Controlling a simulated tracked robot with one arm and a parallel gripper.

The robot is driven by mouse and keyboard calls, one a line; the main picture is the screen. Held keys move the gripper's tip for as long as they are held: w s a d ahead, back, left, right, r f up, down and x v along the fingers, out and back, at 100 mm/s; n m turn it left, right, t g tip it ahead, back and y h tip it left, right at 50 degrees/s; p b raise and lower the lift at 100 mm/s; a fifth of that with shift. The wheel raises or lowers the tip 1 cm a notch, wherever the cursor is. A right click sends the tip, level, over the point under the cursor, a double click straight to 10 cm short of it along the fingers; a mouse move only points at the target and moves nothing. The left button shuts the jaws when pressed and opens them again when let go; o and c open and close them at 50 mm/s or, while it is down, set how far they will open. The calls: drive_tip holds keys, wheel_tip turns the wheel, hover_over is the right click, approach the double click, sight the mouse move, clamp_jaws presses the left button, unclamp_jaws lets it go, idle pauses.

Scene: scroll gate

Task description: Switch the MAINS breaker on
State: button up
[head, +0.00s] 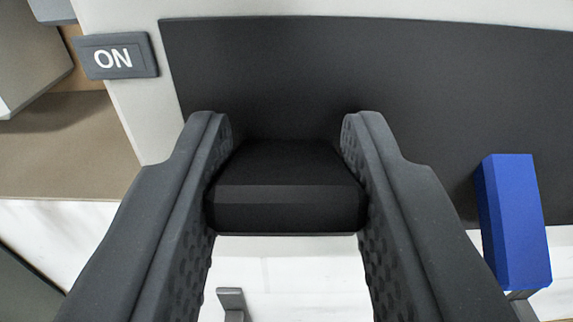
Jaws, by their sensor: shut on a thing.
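My gripper (287,165) reaches up from the bottom of the head view, with its two dark grey textured fingers shut on a black block-shaped handle (285,206). The handle sits in front of a dark panel (280,70) on a light grey housing. A grey label reading "ON" (113,58) is fixed on the housing at the upper left, beside the panel. No MAINS lettering shows in this view. The handle's base is hidden behind its own body and the fingers.
A blue block-shaped handle (513,220) stands to the right of my right finger, close to it. A small grey bracket-like part (231,299) shows below, between the fingers. A brown surface (70,150) and a grey box (30,60) lie at the left.

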drive_tip(key=shift+r+g, duration=0.3)
drive_tip(key=shift+g, duration=0.1)
drive_tip(key=o, duration=1)
drive_tip(key=shift+f, duration=0.1)
drive_tip(key=s+b, duration=0.1)
drive_tip(key=s, duration=0.3)
drive_tip(key=s+r+b, duration=0.1)
drive_tip(key=s, duration=0.4)
drive_tip(key=s+b, duration=0.1)
drive_tip(key=s, duration=0.3)
drive_tip(key=shift+s+r, duration=0.25)
drive_tip(key=shift+s, duration=0.05)
drive_tip(key=shift+g, duration=0.6)
drive_tip(key=s+f+b, duration=0.5)
drive_tip(key=s+f, duration=0.1)
drive_tip(key=s+f+b, duration=0.6)
drive_tip(key=shift+s+d, duration=0.15)
drive_tip(key=shift+s, duration=0.2)
